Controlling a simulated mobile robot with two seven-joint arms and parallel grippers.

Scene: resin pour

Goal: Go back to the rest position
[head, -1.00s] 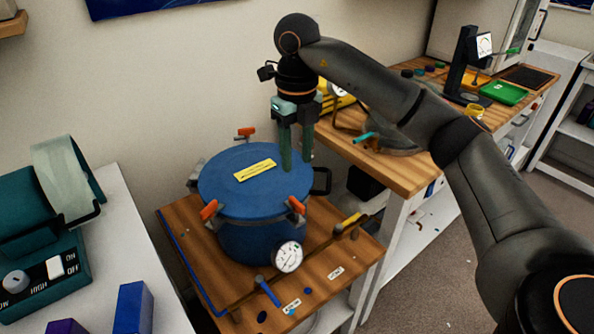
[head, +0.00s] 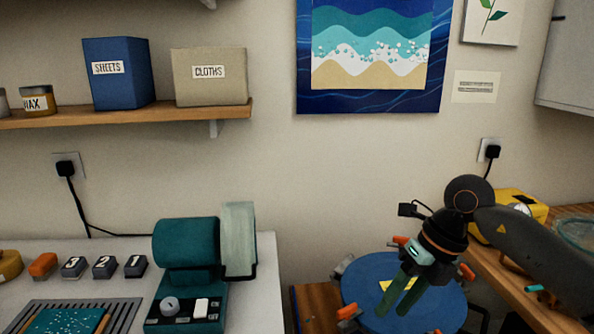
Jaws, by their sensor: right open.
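My right gripper (head: 394,306) comes in from the right on its dark arm. It is open and empty, with its two green fingers pointing down and a little to the left. It shows in front of the lid of the blue pressure pot (head: 361,291); I cannot tell how far above the lid the fingertips are. The pot has orange-handled clamps around its rim and a yellow label, which the fingers partly cover. The pot's lower part is cut off by the picture's edge. My left gripper is not in view.
A white table (head: 262,268) at left holds a teal machine (head: 188,243) with a knob, small numbered blocks and a tray. A wooden shelf (head: 150,116) carries boxes above. A wooden bench (head: 507,277) with a yellow case is at right.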

